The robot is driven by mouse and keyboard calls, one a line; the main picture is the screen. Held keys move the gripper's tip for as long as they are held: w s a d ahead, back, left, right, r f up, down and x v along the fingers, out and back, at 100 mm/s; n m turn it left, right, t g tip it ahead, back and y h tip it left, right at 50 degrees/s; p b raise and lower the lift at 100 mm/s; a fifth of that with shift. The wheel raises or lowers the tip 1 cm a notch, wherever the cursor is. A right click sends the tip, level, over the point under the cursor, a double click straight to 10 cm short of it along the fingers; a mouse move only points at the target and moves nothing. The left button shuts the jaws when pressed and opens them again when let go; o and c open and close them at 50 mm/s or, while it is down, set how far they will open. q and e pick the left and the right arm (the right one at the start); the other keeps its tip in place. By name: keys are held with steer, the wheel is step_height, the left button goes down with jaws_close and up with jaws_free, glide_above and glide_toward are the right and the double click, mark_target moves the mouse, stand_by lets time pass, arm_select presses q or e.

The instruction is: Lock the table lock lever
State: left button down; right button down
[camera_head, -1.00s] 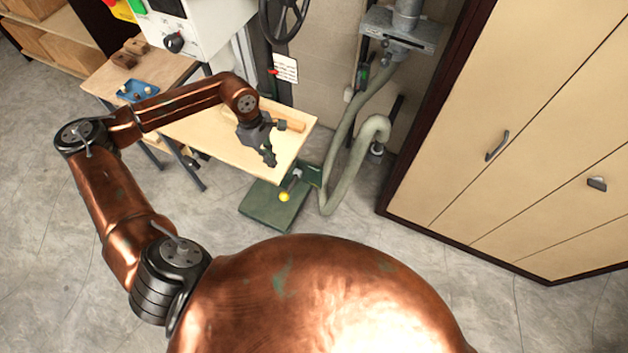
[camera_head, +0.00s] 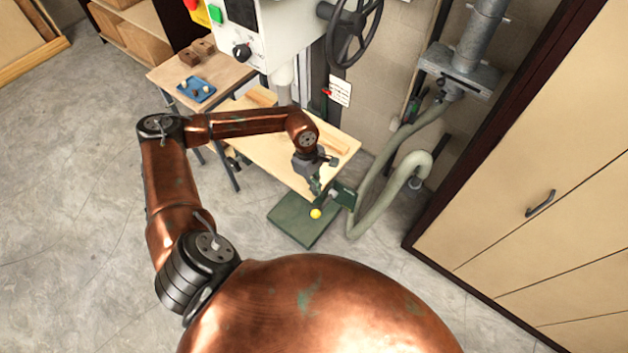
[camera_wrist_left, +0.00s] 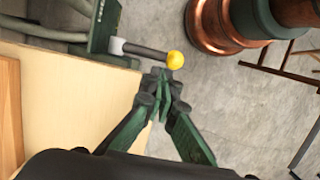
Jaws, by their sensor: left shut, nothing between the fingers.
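The table lock lever is a dark rod with a yellow ball knob (camera_head: 315,214), at the near right end of the wooden table. In the left wrist view the dark rod (camera_wrist_left: 145,51) runs from a grey hub to the yellow knob (camera_wrist_left: 176,60), beside a green bracket (camera_wrist_left: 103,25). My left gripper (camera_head: 317,190) hangs at the table's near edge, just above the knob in the picture. In the left wrist view its fingertips (camera_wrist_left: 161,79) are together, empty, just below the knob and rod. Whether they touch the lever I cannot tell. My right gripper is out of view.
The pale wooden tabletop (camera_head: 262,142) lies under my left forearm, with a wooden strip on it. A green base plate (camera_head: 298,226) is on the floor below. A grey-green hose (camera_head: 378,200) and a tall cabinet (camera_head: 520,225) stand to the right. Open floor lies left.

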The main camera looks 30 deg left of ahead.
mark_target(320, 207)
arm_select(q)
steer(key=f, duration=0.3)
steer(key=d+f+p, duration=0.1)
steer(key=f, duration=0.2)
steer(key=shift+s+d+f+p, duration=0.1)
steer(key=shift+d+f+p, duration=0.05)
steer(key=shift+f+p, duration=0.2)
steer(key=shift+d+f, duration=0.1)
steer(key=shift+f, duration=0.35)
